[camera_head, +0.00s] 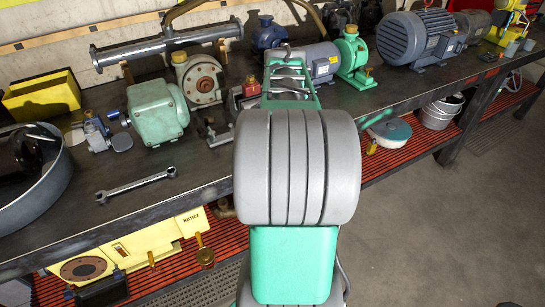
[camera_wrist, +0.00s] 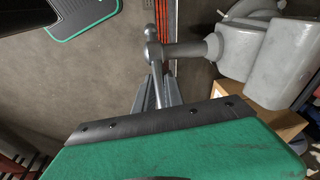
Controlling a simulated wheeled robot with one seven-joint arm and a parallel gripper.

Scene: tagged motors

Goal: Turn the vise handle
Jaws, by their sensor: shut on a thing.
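The grey vise (camera_wrist: 260,45) fills the upper right of the wrist view, its screw reaching left to a hub. The vise handle (camera_wrist: 154,52), a thin metal bar, runs through that hub and down toward my gripper. My gripper (camera_wrist: 158,90) is shut on the lower part of the handle; its fingers show as narrow grey shapes above the black-edged green wrist body. The exact contact is partly hidden. In the head view my own arm covers the middle, and neither the vise nor my gripper can be made out.
The dark workbench (camera_head: 215,165) runs across the head view. On it lie a wrench (camera_head: 135,186), a green pump (camera_head: 158,112), a blue-grey motor (camera_head: 415,38) and a round grey pan (camera_head: 50,195). A cardboard box (camera_wrist: 262,118) is below the vise. Open floor lies right of the bench.

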